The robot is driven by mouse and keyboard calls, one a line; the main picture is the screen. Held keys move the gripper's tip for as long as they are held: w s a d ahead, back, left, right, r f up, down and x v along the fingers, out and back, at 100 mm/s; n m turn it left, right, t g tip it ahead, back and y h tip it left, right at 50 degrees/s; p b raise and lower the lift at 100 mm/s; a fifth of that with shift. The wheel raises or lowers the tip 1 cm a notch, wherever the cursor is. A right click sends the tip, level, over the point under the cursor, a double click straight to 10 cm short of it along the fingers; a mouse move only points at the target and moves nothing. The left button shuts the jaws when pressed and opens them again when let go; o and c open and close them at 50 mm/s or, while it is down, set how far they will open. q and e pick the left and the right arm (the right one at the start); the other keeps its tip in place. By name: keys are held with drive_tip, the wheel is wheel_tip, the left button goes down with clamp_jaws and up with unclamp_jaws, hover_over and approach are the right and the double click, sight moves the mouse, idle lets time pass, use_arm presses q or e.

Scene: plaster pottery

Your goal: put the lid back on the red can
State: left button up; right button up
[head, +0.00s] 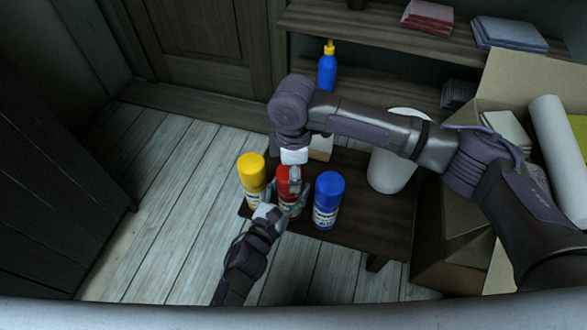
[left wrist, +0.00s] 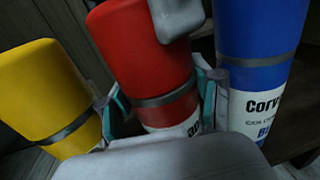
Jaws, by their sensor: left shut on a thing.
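The red can (head: 284,184) stands between the yellow can (head: 253,175) and the blue can (head: 327,200) on a low dark table. My left gripper (head: 283,208) is shut around the red can's body. In the left wrist view its fingers (left wrist: 165,110) lie on both sides of the red can (left wrist: 145,60), near its grey band. A red lid-like top shows above that band. My right gripper (head: 295,172) reaches down over this top and hides part of it. A grey part of it shows at the top's upper right in the wrist view; its grip is unclear.
The yellow can and blue can stand close on either side. A white rounded vessel (head: 388,172) is behind, under my right arm. An open cardboard box (head: 452,225) is at the right. A blue bottle (head: 327,70) stands by the shelves. The table's front right (head: 375,220) is bare.

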drive_tip(key=shift+f, duration=0.2)
drive_tip(key=shift+s+f, duration=0.1)
drive_tip(key=shift+f, duration=0.15)
drive_tip(key=shift+c, duration=0.6)
use_arm(q)
drive_tip(key=shift+r, duration=0.1)
use_arm(e)
drive_tip(key=shift+f, duration=0.1)
drive_tip(key=shift+c, duration=0.2)
drive_tip(key=shift+r, duration=0.55)
drive_tip(key=shift+r, duration=0.1)
drive_tip(key=shift+f, duration=0.9)
idle(0.6)
drive_tip(key=o, duration=0.7)
drive_tip(key=shift+o, duration=0.2)
